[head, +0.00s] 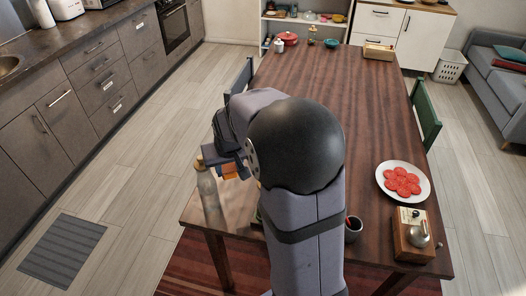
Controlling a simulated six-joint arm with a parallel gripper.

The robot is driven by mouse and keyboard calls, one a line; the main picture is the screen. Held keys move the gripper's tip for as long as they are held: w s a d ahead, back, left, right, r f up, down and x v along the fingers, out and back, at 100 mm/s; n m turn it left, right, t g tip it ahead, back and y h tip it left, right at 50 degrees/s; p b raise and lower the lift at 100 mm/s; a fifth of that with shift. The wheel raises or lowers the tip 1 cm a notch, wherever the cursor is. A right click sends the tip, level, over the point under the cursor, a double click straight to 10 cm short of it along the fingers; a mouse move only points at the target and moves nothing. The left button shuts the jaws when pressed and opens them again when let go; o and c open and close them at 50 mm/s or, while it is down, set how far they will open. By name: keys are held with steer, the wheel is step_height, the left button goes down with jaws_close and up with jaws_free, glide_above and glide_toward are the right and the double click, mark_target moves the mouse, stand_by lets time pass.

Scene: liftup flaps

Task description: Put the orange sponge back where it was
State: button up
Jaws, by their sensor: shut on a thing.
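My gripper (226,164) is near the left edge of the wooden table, left of my dark round arm joint. It is shut on the orange sponge (229,171), of which only a small orange part shows beneath the fingers. My arm hides the middle of the near table, and the gripper hides most of the sponge.
A clear bottle (208,188) stands close by the gripper at the table's left edge. A plate of red slices (386,188), a wooden grinder (403,243) and a dark cup (353,236) are at the right front. A wooden box (379,51) and a red pot (288,38) are at the far end.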

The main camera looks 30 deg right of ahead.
steer(key=w+d+f+n+b, duration=0.1)
steer(key=w+d+f, duration=0.1)
steer(key=w+d, duration=0.6)
steer(key=w+d+f+n+y+b, duration=0.1)
steer(key=w+d, duration=0.6)
steer(key=d, duration=0.7)
steer(key=shift+w+f+n, duration=0.3)
steer(key=shift+w+f, duration=0.1)
steer(key=shift+f, duration=0.25)
steer(key=shift+d, duration=0.1)
steer(key=shift+f+p, duration=0.9)
steer(key=shift+f, duration=4.1)
steer(key=shift+s+f+b, duration=0.1)
steer(key=shift+f+b, duration=0.3)
steer(key=shift+b, duration=0.05)
